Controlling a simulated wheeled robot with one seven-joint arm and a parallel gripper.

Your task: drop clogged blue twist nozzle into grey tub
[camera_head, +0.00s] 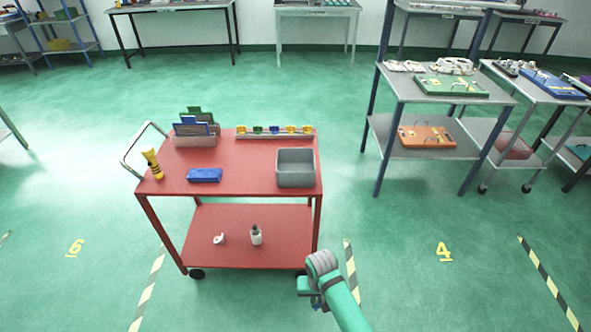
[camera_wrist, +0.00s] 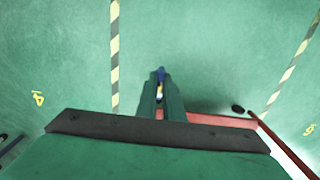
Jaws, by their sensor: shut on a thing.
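The grey tub (camera_head: 295,181) stands on the right front part of the red cart's top, and its inside looks empty. My gripper (camera_head: 316,304) is in front of the cart's right side, apart from the tub and nearer to me. In the wrist view my gripper (camera_wrist: 160,95) is shut on a small blue piece, the blue twist nozzle (camera_wrist: 161,74), whose tip sticks out past the fingers. A whitish and yellow bit shows between the fingers. Most of the nozzle is hidden, and I cannot see whether it is clogged.
The red cart (camera_head: 240,180) also bears a blue block (camera_head: 204,175), a yellow and black cylinder (camera_head: 152,163), a holder with upright plates (camera_head: 195,135) and a rack of coloured nozzles (camera_head: 275,131). A bottle (camera_head: 256,235) stands on its lower shelf. A grey table (camera_head: 400,92) stands right.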

